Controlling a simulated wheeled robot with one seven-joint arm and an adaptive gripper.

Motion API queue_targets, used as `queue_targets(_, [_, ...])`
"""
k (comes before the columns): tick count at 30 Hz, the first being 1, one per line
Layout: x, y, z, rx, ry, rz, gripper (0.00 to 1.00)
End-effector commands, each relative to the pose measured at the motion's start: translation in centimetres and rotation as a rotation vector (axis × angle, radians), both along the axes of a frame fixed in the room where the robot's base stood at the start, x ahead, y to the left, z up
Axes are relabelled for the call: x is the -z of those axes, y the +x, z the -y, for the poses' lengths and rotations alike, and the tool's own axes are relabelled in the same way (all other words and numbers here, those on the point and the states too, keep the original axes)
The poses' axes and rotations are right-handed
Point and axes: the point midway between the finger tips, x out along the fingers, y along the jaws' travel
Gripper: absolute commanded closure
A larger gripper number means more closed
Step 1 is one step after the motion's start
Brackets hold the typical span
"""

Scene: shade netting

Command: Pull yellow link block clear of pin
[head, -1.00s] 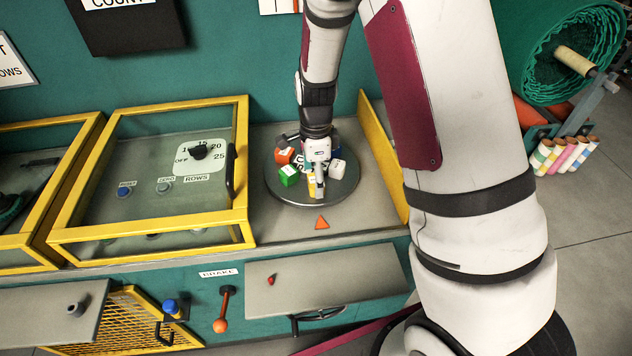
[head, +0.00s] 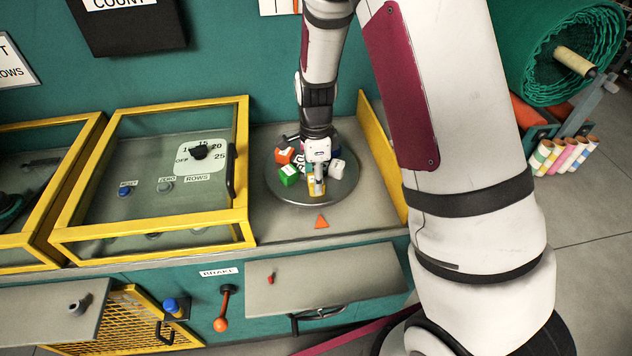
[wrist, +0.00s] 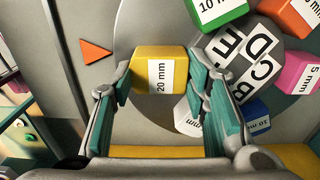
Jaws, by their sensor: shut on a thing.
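The yellow link block (wrist: 157,60), labelled 20 mm, sits between the two fingers of my gripper (wrist: 160,76) in the wrist view. The fingers are shut on its sides. In the head view my gripper (head: 317,184) points down at the front part of the round metal plate (head: 283,193), with the yellow block (head: 317,191) partly hidden by the fingers. No pin can be made out; I cannot tell whether the block is apart from it. A lettered hub (wrist: 243,62) is beside the block.
Green (head: 288,177), orange (head: 284,156) and white (head: 336,169) blocks stand close around on the plate. An orange triangle (head: 321,222) marks the bench in front. A yellow rail (head: 384,150) bounds the right side; a yellow-framed glass cover (head: 243,200) bounds the left.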

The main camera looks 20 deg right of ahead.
Motion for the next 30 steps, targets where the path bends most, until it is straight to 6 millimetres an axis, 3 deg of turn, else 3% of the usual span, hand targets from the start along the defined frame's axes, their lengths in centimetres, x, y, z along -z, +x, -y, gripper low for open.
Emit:
queue_targets(1, [-0.1, 0.7, 0.1, 0.002, -0.003, 0.018, 1.0])
queue_targets(30, [-2.2, 0.9, 0.2, 0.003, -0.004, 0.026, 1.0])
